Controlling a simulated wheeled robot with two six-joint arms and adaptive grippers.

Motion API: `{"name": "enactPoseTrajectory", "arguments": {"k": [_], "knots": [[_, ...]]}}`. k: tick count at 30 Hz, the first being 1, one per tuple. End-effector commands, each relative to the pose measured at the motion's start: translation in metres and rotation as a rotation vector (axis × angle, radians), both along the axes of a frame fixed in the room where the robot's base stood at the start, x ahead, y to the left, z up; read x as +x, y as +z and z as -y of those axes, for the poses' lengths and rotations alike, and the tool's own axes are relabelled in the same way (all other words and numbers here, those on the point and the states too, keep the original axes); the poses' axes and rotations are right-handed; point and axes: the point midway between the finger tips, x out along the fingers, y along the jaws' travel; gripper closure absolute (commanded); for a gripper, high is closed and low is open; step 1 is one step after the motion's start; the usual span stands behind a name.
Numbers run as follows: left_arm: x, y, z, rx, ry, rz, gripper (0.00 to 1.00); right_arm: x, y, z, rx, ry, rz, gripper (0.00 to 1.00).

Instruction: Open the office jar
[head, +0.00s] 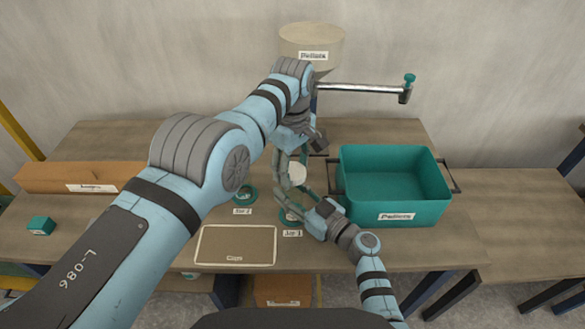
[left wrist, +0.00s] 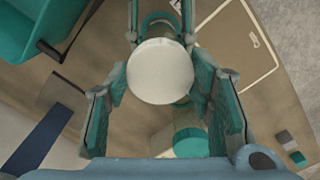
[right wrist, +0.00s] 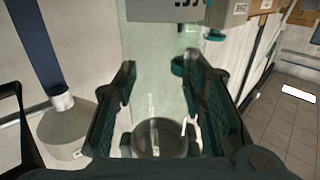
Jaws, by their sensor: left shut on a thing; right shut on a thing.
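The office jar is a clear vessel with a round cream lid (head: 297,174), held upright above the table in the head view. The lid also shows in the left wrist view (left wrist: 160,72), between the fingers of my left gripper (left wrist: 160,85), which is shut on it from above. My right gripper (head: 297,203) is shut on the clear body of the jar from the front. The clear jar body (right wrist: 160,70) fills the space between its fingers in the right wrist view, with a grey label at the top. The lower body is partly hidden by my fingers in the head view.
A teal Pellets bin (head: 395,175) stands just right of the jar. A framed Caps area (head: 235,245) lies front left. Teal ring spots marked Jar 2 (head: 243,195) and Jar 1 (head: 291,219) are near. A Pellets hopper (head: 311,42) stands behind.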

Motion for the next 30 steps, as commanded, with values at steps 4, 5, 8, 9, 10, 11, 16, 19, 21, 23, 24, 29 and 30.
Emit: {"name": "enactPoseTrajectory", "arguments": {"k": [4,5,8,9,10,11,16,19,21,23,24,29,30], "knots": [[0.000,0.000,0.000,0.000,0.000,0.000,0.85,0.000,0.000,0.000,0.000,0.000,0.000,1.00],[0.000,0.001,0.000,0.000,0.000,0.000,0.85,0.000,0.000,0.000,0.000,0.000,0.000,1.00],[0.001,0.010,0.000,-0.001,0.000,0.002,0.85,0.000,0.000,0.000,0.000,0.000,0.000,1.00],[0.001,0.016,0.000,-0.001,0.000,0.002,0.85,0.000,0.000,0.000,0.000,0.000,0.000,1.00],[0.001,0.022,0.000,-0.001,0.000,0.004,0.85,0.000,0.000,0.000,0.000,0.000,0.000,1.00],[0.001,0.027,0.000,-0.001,0.000,0.004,0.85,0.000,0.000,0.000,0.000,0.000,0.000,1.00],[0.000,0.041,0.000,0.000,0.000,0.000,0.85,0.000,0.000,0.000,0.000,0.000,0.000,1.00],[0.000,0.040,0.000,0.000,0.000,0.000,0.85,0.000,0.000,0.000,0.000,0.000,0.000,1.00],[0.000,0.040,0.000,0.000,0.000,0.000,0.85,0.000,0.000,0.000,0.000,0.000,0.000,0.52],[0.000,0.040,0.000,0.000,0.000,0.000,0.85,0.000,0.000,0.000,0.000,0.000,0.000,0.43],[0.000,0.040,0.000,0.000,0.000,0.000,0.85,0.000,0.000,0.000,0.000,0.000,0.000,0.38],[0.000,0.040,0.000,0.000,0.000,0.000,0.85,0.000,0.000,0.000,0.000,0.000,0.000,0.38],[0.000,0.040,0.000,0.000,0.000,0.000,0.85,0.000,0.000,0.000,0.000,0.000,0.000,0.38]]}}
